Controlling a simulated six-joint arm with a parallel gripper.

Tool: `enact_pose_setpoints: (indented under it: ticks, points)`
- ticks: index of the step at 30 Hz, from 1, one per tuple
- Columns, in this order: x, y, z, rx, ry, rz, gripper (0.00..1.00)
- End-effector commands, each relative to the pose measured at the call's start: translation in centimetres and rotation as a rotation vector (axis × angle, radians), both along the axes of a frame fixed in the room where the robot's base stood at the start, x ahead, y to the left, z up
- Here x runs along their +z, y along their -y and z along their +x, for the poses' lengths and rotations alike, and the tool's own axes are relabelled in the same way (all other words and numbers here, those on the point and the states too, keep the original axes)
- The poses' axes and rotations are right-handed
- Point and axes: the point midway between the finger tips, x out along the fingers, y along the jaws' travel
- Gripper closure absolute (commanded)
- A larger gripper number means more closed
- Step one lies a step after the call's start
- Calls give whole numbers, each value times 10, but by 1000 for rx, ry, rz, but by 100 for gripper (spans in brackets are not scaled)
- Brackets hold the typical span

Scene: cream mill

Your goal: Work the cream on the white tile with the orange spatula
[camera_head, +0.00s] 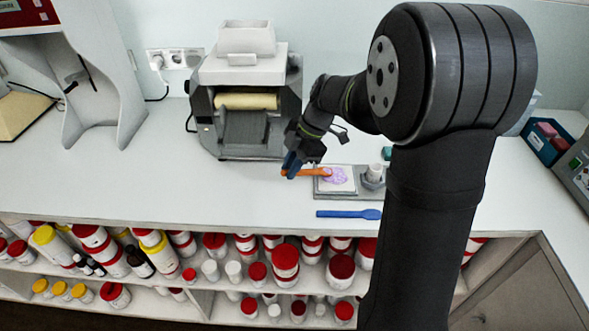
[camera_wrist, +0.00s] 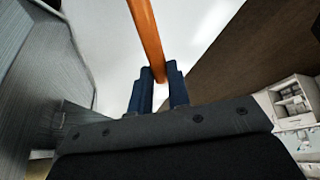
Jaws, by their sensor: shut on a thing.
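My gripper (camera_head: 290,170) is shut on the handle of the orange spatula (camera_head: 305,173), left of the white tile. In the wrist view the gripper's blue fingers (camera_wrist: 158,88) close around the orange spatula (camera_wrist: 146,35), which points up and out of that picture. In the head view the spatula reaches right to the tile's left part, its tip at the cream. The white tile (camera_head: 322,187) lies in a grey holder and bears a patch of pale purple cream (camera_head: 340,175). Whether the tip touches the cream, I cannot tell.
A grey mill (camera_head: 245,125) with rollers stands behind to the left. A blue spatula (camera_head: 348,214) lies in front. My arm covers the right.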

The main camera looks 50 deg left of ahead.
Motion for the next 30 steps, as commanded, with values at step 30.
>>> enact_pose_setpoints:
  ticks: [30]
  points:
    - [0,19,-5,1,0,0,100]
